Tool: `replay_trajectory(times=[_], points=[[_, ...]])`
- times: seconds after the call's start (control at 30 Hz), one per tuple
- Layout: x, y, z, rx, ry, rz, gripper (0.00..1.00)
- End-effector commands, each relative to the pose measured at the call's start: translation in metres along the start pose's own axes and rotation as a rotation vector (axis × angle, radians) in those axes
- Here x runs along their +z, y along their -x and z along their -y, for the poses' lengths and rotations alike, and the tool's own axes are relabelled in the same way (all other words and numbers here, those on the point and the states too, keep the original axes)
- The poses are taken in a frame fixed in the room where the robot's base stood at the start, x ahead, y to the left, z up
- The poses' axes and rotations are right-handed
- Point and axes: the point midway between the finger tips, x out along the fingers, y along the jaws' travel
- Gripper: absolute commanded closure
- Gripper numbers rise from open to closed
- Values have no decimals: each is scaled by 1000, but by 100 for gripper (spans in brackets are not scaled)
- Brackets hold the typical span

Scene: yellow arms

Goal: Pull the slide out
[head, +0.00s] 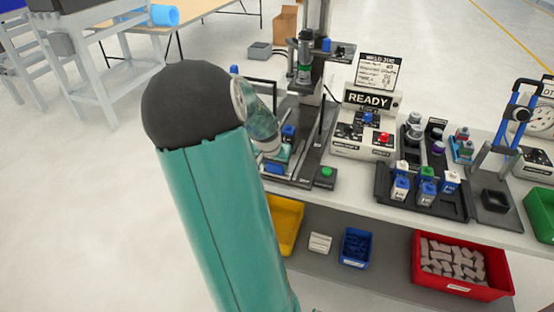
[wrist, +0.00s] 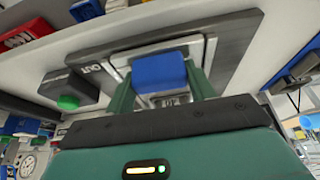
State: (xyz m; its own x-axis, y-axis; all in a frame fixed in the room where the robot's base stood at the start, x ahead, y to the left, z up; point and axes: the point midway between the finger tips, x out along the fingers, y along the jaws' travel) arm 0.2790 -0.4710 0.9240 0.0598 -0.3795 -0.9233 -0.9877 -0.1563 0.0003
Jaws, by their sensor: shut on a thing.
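The slide's blue handle (wrist: 158,70) is a block in the middle of the wrist view. My gripper (wrist: 160,82) has its two green fingers on either side of it, shut on it. The grey metal slide plate (wrist: 203,48) lies behind the handle, in a dark base (wrist: 235,45) marked OUT. In the head view the blue handle (head: 275,168) shows at the front of the weld fixture, at the end of my teal arm. My gripper (head: 276,155) is partly hidden there by my own arm, and so is much of the slide.
A green button (head: 326,172) is right of the fixture; it shows left in the wrist view (wrist: 68,102). A READY panel (head: 367,125) and a black tray (head: 382,185) of small parts stand further right. Bins, including a red one (head: 420,285), sit below the bench top.

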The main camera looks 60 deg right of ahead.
Motion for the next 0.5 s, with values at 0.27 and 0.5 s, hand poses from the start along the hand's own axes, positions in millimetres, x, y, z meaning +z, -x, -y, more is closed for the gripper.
replay_trajectory(times=[0.27,0.5], points=[[5,2,0,0,0,4,86],[8,3,0,0,-1,6,36]])
